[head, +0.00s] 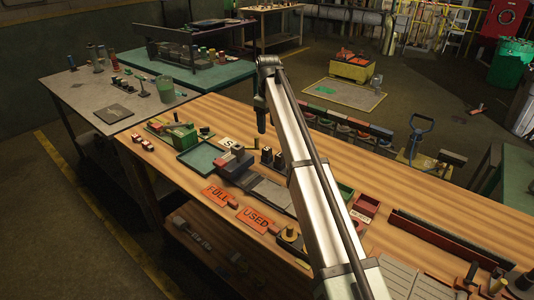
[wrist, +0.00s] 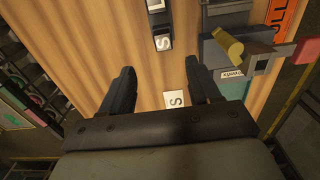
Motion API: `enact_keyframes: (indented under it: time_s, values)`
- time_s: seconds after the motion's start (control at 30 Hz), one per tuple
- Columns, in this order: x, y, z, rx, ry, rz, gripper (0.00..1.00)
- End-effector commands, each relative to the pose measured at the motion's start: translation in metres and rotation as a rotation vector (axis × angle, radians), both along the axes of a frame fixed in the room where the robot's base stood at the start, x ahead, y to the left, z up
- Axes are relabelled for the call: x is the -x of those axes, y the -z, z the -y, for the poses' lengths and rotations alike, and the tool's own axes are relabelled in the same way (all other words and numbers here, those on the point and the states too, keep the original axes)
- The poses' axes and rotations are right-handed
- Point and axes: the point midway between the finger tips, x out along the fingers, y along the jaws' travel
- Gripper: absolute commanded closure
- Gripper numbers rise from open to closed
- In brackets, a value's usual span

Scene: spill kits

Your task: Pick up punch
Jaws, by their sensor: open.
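I cannot tell for sure which piece is the punch. Small dark upright pieces (head: 266,155) stand on the wooden bench in the head view. In the wrist view, a dark block with a white lettered face (wrist: 162,42) lies beyond my fingers, with another at the top edge (wrist: 157,6). A yellow piece (wrist: 228,45) shows at upper right, by a grey block. My gripper (wrist: 162,88) is open and empty, with a white card marked S (wrist: 175,98) showing between its fingers.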

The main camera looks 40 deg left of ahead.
Motion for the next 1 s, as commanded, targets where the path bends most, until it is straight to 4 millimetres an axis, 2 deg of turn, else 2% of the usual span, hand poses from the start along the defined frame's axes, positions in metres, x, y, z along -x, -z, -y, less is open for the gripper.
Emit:
enact_keyframes:
  time_s: [0.1, 0.23, 0.53, 0.83, 1.0]
  values:
    - [0.001, 0.023, 0.001, 0.002, -0.001, -0.001, 0.38]
    - [0.001, 0.042, 0.000, 0.001, -0.001, 0.000, 0.38]
    - [0.002, 0.059, 0.000, 0.000, -0.001, 0.000, 0.38]
    - [0.006, 0.096, 0.001, 0.000, -0.001, 0.000, 0.38]
    - [0.005, 0.104, 0.000, 0.000, -0.001, 0.001, 0.38]
